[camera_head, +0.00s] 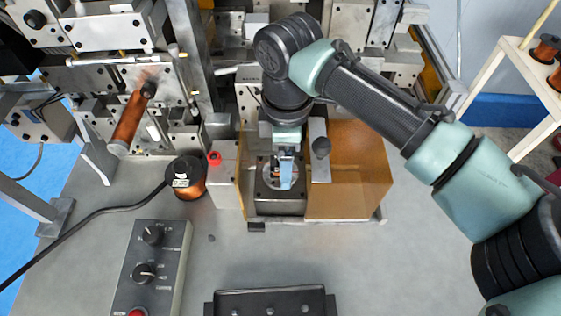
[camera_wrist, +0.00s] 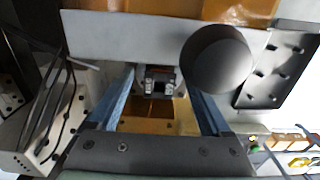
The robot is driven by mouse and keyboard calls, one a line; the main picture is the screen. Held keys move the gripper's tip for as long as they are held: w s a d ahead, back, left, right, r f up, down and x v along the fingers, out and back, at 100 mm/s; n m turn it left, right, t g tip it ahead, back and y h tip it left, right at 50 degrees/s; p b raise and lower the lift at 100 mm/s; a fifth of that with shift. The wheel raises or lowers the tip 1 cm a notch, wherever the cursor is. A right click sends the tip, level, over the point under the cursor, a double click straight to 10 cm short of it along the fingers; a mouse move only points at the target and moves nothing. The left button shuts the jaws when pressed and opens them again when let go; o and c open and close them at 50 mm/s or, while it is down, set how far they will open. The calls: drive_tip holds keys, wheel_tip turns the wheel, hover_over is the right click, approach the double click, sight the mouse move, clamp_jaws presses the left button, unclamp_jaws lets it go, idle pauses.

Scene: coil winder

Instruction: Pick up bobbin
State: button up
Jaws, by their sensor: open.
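My gripper (camera_head: 285,178) points down into the winding station, over a round plate (camera_head: 268,184) on a metal block. Its blue fingers are open. A small dark and copper-coloured piece (camera_head: 275,168), which looks like the bobbin, stands beside the fingers, partly hidden by them. In the wrist view my gripper (camera_wrist: 160,78) has its two fingers apart. A small dark and metal piece (camera_wrist: 159,82) shows in the gap between them. I cannot tell whether either finger touches it.
An orange guard panel (camera_head: 350,170) and a dark knob (camera_head: 321,147) stand close to the right of my gripper. A copper spool (camera_head: 189,186), a red button (camera_head: 214,158) and a control box (camera_head: 150,265) are left. A black tray (camera_head: 270,303) lies in front. A rack (camera_head: 500,75) holds copper spools.

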drive_tip(key=shift+c, duration=0.3)
clamp_jaws()
wheel_tip(320, 180, up, 10)
drive_tip(key=b, duration=0.1)
idle(0.5)
